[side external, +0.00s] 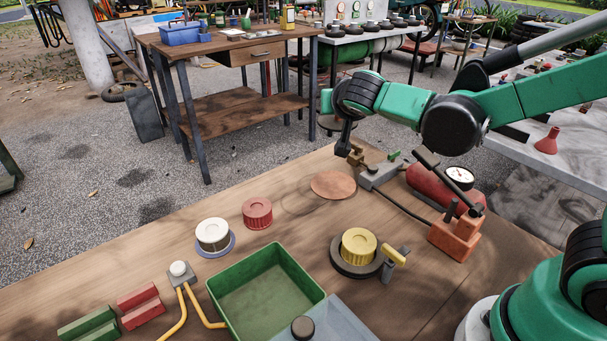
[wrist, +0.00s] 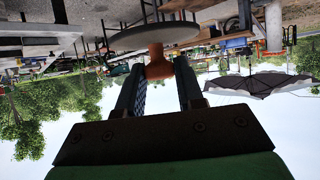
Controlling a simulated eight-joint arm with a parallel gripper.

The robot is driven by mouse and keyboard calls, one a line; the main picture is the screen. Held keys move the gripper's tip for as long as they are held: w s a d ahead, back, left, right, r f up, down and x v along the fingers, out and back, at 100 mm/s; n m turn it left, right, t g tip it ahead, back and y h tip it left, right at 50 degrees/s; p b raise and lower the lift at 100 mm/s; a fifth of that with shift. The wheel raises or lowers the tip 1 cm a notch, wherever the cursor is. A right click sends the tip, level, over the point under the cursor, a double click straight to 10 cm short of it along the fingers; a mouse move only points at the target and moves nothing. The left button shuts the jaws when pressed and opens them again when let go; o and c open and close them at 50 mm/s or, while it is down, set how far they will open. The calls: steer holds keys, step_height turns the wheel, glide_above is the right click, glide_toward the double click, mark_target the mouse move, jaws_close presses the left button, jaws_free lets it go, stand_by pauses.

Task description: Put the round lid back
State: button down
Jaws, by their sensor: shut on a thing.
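In the wrist view my gripper (wrist: 159,70) is shut on the orange-brown knob of the round lid. The lid (wrist: 155,37) is a broad grey disc, held off any surface. In the side external view a dark disc (side external: 332,125) that looks like the lid shows beneath my wrist, near the table's far edge. My fingers are not clear there. A flat round copper-brown disc (side external: 333,185) lies on the wooden table below. I cannot tell which opening the lid belongs to.
The wooden table (side external: 130,262) holds a red lid-like cap (side external: 257,212), a white one (side external: 212,235), a yellow one (side external: 358,246) and a green bin (side external: 265,290). A red tank with a gauge (side external: 459,178) stands right. Brass and grey fittings (side external: 378,174) sit close below my wrist.

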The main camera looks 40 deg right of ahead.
mark_target(325, 122)
steer(key=s+a+n+y, duration=0.1)
steer(key=s+a+n+t+y, duration=0.1)
steer(key=n+y, duration=0.1)
steer(key=s+n+t+y, duration=0.1)
steer(key=n, duration=0.1)
steer(key=shift+s+a+f+y, duration=0.1)
steer(key=shift+a+f+y, duration=0.1)
steer(key=shift+a+y, duration=0.2)
steer(key=shift+s+a+r+n+y, duration=0.15)
steer(key=shift+s+a+n+y, duration=0.15)
steer(key=shift+s+n+y, duration=0.25)
steer(key=shift+s+a+r+n+y, duration=0.15)
steer(key=shift+s+a+n+y, duration=0.1)
steer(key=shift+s+n+y, duration=0.25)
steer(key=shift+w, duration=0.1)
